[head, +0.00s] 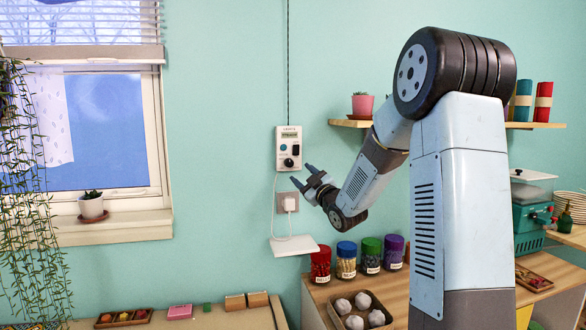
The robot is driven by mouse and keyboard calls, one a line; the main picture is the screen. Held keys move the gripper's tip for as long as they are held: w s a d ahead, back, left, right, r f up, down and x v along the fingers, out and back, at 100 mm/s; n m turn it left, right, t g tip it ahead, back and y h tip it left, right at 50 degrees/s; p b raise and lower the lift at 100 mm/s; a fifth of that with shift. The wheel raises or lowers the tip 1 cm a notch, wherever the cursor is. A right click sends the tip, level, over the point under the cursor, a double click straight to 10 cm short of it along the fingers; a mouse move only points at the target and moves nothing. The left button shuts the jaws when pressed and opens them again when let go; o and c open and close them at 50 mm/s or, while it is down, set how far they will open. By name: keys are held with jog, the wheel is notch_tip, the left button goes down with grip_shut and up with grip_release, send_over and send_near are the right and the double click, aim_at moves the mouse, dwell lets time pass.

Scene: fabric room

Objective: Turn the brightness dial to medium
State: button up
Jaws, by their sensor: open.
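A small white control box (282,148) labelled "LIGHTS" is fixed to the wall, with a small display (290,135) near its top. A black round dial (289,163) sits at its lower part, with a teal button and a dark switch above it. The dial's setting is too small to read. My gripper (302,176) is open, its dark fingers pointing up and left just below and right of the dial. It looks apart from the box, though the depth gap is hard to judge. Nothing shows between the fingers.
A wall socket with a white plug (290,203) sits just below my gripper, its cord looping beside it. A small white shelf (294,246) is below that. Several lidded jars (346,260) stand on the wooden counter. A pink pot (362,104) stands on a wall shelf.

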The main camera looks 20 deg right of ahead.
aim_at(290, 164)
jog(key=x, duration=0.6)
jog(key=shift+w+r, duration=0.1)
jog(key=shift+w, duration=0.1)
jog(key=shift+a, duration=0.1)
jog(key=c, duration=1)
jog(key=shift+a+m+t, duration=0.1)
jog(key=shift+m+t, duration=0.2)
jog(key=shift+m, duration=0.3)
jog(key=shift+c, duration=0.2)
jog(key=o, duration=1)
jog(key=shift+o, duration=0.2)
jog(key=v, duration=1.4)
